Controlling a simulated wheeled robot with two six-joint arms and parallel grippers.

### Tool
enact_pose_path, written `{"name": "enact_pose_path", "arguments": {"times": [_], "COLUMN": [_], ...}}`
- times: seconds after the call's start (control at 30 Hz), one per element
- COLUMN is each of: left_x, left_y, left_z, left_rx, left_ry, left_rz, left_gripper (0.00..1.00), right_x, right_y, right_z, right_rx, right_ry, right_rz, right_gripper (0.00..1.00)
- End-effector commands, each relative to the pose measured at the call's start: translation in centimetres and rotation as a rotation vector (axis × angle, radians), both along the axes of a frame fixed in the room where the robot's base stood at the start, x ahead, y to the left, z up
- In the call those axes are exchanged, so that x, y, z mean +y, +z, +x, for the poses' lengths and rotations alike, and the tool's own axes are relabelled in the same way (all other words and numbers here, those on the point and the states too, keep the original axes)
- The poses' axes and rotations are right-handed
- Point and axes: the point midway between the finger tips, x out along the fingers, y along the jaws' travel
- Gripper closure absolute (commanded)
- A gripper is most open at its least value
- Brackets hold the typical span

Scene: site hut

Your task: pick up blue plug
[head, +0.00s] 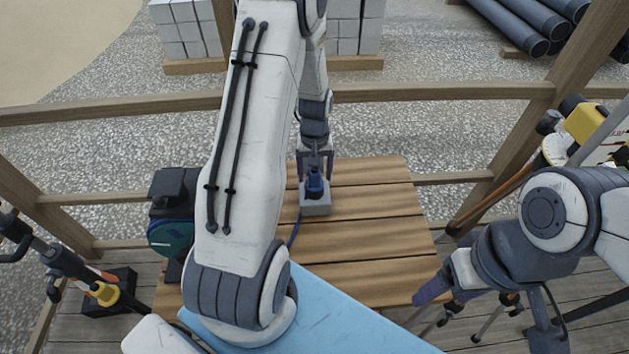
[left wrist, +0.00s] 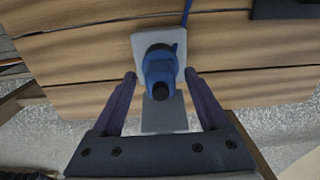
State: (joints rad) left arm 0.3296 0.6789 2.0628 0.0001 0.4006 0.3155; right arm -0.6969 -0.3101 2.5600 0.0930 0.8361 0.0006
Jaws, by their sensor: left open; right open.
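The blue plug (head: 315,184) stands in a grey block (head: 317,208) on the wooden table. In the left wrist view the blue plug (left wrist: 160,68) shows its dark round end, with the pale grey block (left wrist: 143,41) beneath it. My left gripper (head: 315,160) is over the plug and open. In the left wrist view the left gripper's fingertips (left wrist: 160,74) are on either side of the plug, with gaps showing. My right gripper (head: 437,291) is open and empty at the table's right front; its fingers are only partly clear.
A blue cable (head: 295,232) runs from the block across the wooden table (head: 375,240). A light blue board (head: 340,310) covers the front. A dark and teal device (head: 172,215) stands at the left. Wooden rails (head: 440,91) enclose the back. The table's right part is clear.

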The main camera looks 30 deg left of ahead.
Motion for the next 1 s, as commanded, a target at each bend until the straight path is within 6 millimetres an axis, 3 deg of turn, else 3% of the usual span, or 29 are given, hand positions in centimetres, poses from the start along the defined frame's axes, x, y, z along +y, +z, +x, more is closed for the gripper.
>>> {"name": "enact_pose_path", "arguments": {"times": [0.27,0.47,0.5,1.0], "left_x": [0.1,0.1,0.1,0.1], "left_y": [-0.4,-0.4,-0.4,0.7], "left_z": [0.0,0.0,0.0,0.1], "left_rx": [-0.001,-0.001,-0.001,-0.004], "left_ry": [0.001,0.001,0.001,0.001], "left_rz": [0.001,0.001,0.001,0.002], "left_gripper": [0.22,0.95,1.00,1.00], "right_x": [0.0,0.0,0.0,0.0], "right_y": [0.0,0.0,0.0,-0.4], "right_z": [0.0,0.0,0.0,0.0], "right_rx": [0.000,0.000,0.000,0.000], "right_ry": [0.000,0.000,0.000,0.000], "right_rz": [0.000,0.000,0.000,0.000], "right_gripper": [0.28,0.28,0.28,0.28]}}
